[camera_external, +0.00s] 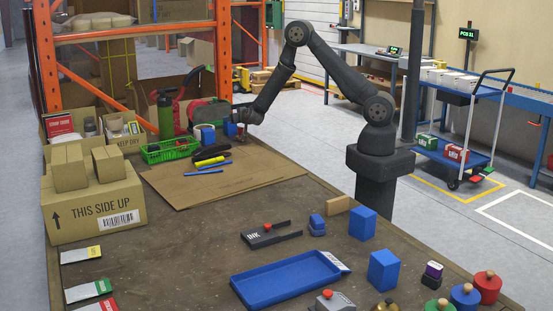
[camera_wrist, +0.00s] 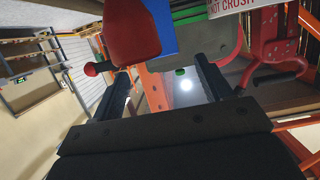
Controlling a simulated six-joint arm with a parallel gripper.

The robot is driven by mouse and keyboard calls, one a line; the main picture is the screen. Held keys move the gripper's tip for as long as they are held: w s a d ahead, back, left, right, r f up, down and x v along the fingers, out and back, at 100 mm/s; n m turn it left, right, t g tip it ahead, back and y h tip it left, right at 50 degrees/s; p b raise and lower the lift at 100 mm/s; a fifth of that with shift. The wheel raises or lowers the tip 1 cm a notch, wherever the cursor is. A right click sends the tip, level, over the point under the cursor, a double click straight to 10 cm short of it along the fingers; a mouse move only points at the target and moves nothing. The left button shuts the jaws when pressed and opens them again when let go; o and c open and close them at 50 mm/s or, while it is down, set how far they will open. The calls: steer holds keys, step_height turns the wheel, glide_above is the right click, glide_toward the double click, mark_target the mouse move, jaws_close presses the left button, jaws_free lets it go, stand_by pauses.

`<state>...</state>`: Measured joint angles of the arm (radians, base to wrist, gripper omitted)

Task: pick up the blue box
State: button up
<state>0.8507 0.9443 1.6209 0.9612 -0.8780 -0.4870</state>
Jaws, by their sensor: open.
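Several blue boxes are in the external view, and I cannot tell which one is meant. One blue box (camera_external: 208,134) stands at the back of the table, left of my gripper (camera_external: 243,127). A smaller blue item (camera_external: 230,129) is right beside my gripper; whether they touch is unclear. Two larger blue boxes stand at the front right, one farther back (camera_external: 363,223) and one nearer (camera_external: 383,271). In the wrist view my gripper (camera_wrist: 160,72) is open with nothing visibly held. A blue surface (camera_wrist: 165,22) shows there beyond a red rounded object (camera_wrist: 132,38).
A green basket (camera_external: 170,150), a green bottle (camera_external: 165,116) and a cardboard sheet (camera_external: 225,178) are around the back. A large carton (camera_external: 92,210) stands at left. A blue tray (camera_external: 288,280) and red-knobbed pieces are in front. The table's middle is mostly clear.

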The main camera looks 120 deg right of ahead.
mark_target(230, 126)
steer(key=shift+f+x, duration=0.15)
steer(key=shift+x, duration=1.4)
steer(key=shift+f+x, duration=0.1)
steer(key=shift+x, duration=1.4)
steer(key=shift+c, duration=0.4)
steer(key=c, duration=1.1)
